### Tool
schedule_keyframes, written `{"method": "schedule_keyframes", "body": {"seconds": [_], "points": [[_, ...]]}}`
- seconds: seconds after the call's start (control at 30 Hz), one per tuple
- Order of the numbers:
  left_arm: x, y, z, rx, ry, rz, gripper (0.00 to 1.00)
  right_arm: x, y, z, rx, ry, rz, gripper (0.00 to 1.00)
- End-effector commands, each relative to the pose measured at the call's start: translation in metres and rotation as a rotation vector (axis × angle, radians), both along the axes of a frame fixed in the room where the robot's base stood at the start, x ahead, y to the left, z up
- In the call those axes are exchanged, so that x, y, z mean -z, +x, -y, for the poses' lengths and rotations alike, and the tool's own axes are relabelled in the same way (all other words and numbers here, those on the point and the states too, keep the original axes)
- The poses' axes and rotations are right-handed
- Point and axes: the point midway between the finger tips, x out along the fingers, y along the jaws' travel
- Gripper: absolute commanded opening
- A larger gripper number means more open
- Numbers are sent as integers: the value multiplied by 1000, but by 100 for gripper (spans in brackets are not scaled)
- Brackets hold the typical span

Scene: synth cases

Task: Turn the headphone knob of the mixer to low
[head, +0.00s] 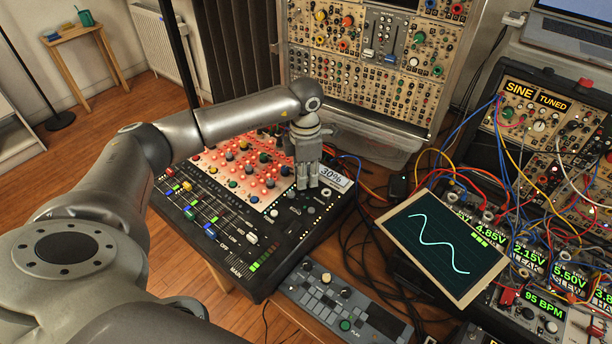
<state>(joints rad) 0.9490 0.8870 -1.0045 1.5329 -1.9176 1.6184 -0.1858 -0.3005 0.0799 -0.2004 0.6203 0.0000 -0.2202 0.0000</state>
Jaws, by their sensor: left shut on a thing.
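The black mixer (285,232) with a red-and-white knob panel and a row of faders stands on the table in the middle of the head view. My left gripper (307,186) points down at the mixer's right part, its fingers close together at the panel. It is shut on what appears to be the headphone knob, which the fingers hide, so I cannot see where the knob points. My right gripper is not in view.
A small grey controller (342,307) lies in front of the mixer. A tilted screen (441,243) with a wave and cabled synth modules (545,140) crowd the right. A clear plastic bin (370,140) and a tall synth case (365,60) stand behind. Loose cables lie between.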

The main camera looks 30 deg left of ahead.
Motion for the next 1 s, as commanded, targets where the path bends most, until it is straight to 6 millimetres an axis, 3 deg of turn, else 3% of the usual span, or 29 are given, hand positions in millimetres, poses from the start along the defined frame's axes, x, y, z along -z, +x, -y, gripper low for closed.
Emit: {"method": "schedule_keyframes", "body": {"seconds": [0.3, 0.8, 0.83, 1.0], "points": [[-1, 1, 0, -111, 0, 3, 0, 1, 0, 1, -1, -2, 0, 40], [-1, 1, -1, -131, 0, 5, 0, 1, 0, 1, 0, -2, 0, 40], [-1, 1, -1, -131, 0, 5, 18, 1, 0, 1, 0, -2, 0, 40], [-1, 1, -1, -130, 0, 3, 40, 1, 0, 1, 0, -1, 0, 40]]}}
